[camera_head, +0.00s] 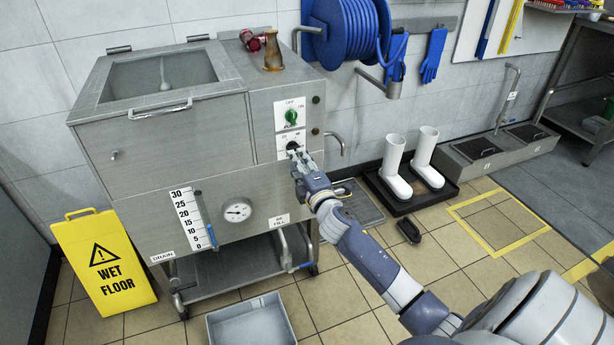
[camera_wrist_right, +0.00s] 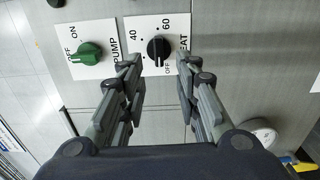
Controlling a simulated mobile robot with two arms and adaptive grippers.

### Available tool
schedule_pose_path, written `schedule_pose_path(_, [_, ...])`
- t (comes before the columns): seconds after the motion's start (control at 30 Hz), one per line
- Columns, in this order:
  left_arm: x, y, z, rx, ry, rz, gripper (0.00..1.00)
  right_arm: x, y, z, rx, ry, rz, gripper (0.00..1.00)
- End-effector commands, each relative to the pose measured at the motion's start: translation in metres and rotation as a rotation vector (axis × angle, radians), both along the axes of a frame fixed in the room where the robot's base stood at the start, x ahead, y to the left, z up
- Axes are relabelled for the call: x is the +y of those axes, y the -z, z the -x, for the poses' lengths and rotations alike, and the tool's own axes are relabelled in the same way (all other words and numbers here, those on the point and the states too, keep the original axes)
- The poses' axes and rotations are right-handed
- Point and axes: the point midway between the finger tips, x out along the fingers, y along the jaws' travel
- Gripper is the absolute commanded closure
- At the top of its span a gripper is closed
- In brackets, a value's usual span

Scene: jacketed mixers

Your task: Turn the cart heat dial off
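The heat dial is a black knob (camera_wrist_right: 158,48) on a white plate marked 40, 60 and OFF, on the steel cart (camera_head: 180,150). In the head view the dial (camera_head: 292,146) is partly covered by my right gripper (camera_head: 298,160). In the right wrist view my right gripper (camera_wrist_right: 158,64) is open, its fingertips on either side of the dial, with gaps between them and the knob. My left gripper is not in view.
A green pump knob (camera_wrist_right: 88,53) sits beside the heat plate; in the head view it is above it (camera_head: 291,116). A yellow wet floor sign (camera_head: 103,262), a grey bin (camera_head: 252,322) and white boots (camera_head: 394,165) stand around the cart. Floor right of the boots is partly clear.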

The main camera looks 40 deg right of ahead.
Motion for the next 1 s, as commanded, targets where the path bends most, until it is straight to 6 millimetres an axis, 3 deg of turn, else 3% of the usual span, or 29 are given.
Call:
schedule_pose_path(0.2, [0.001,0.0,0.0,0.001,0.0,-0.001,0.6,0.009,0.001,0.039,0.002,0.0,0.0,0.7])
schedule_pose_path(0.4, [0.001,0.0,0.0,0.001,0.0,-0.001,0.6,0.014,0.001,0.058,0.001,0.0,0.001,0.7])
schedule_pose_path(1.0, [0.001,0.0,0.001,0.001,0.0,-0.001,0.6,0.015,0.0,0.063,0.001,0.0,0.001,0.7])
